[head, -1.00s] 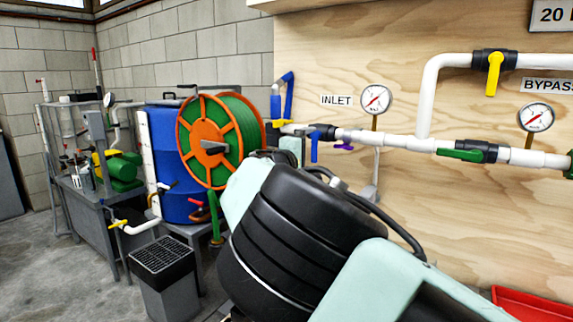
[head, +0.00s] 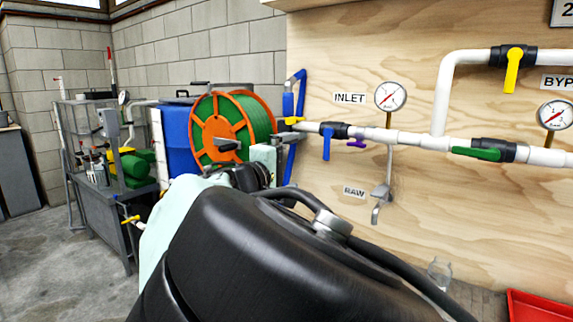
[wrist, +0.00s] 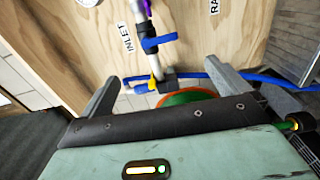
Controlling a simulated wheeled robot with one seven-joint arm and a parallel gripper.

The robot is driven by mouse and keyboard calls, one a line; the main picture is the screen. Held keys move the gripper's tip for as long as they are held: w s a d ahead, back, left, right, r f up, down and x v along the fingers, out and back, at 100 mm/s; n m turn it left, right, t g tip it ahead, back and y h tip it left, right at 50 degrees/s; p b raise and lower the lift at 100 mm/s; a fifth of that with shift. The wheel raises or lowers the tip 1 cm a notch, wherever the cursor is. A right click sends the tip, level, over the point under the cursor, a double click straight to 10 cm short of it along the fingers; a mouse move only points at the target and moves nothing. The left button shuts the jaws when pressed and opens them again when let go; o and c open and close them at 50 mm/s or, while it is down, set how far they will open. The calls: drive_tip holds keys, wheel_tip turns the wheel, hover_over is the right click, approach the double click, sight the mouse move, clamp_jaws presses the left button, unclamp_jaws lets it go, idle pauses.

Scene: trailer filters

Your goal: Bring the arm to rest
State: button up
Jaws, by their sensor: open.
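My gripper (wrist: 165,98) shows in the wrist view with its two grey fingers spread wide apart and nothing between them. It faces the plywood board, with the inlet pipe's blue-handled valve (wrist: 158,41) and yellow-handled valve (wrist: 155,84) beyond the fingers. In the head view my arm fills the lower middle, large and close to the camera. The fingers are not clear in the head view; the arm hides what lies behind it.
The plywood board (head: 430,200) carries white pipes, gauges (head: 390,97), valves and a RAW tap (head: 380,198). An orange hose reel (head: 215,130) and blue barrel (head: 180,140) stand left of it. A red tray (head: 540,306) is at lower right. Concrete floor (head: 50,255) is open at left.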

drive_tip(key=s+d+f+m+g+y, duration=0.25)
drive_tip(key=d+f+g, duration=0.45)
drive_tip(key=d+f, duration=0.5)
drive_tip(key=s+d+f+g+y, duration=0.2)
drive_tip(key=s+f+g, duration=0.25)
drive_tip(key=s, duration=0.35)
drive_tip(key=s+r+g+y, duration=0.1)
drive_tip(key=s+g+y, duration=0.4)
drive_tip(key=s, duration=2.5)
wheel_tip(320, 180, up, 13)
drive_tip(key=a+t+y+p, duration=0.1)
drive_tip(key=t+p, duration=0.1)
drive_tip(key=p, duration=1.1)
drive_tip(key=shift+w+r+y, duration=0.2)
drive_tip(key=shift+w+y, duration=0.1)
drive_tip(key=shift+y, duration=0.05)
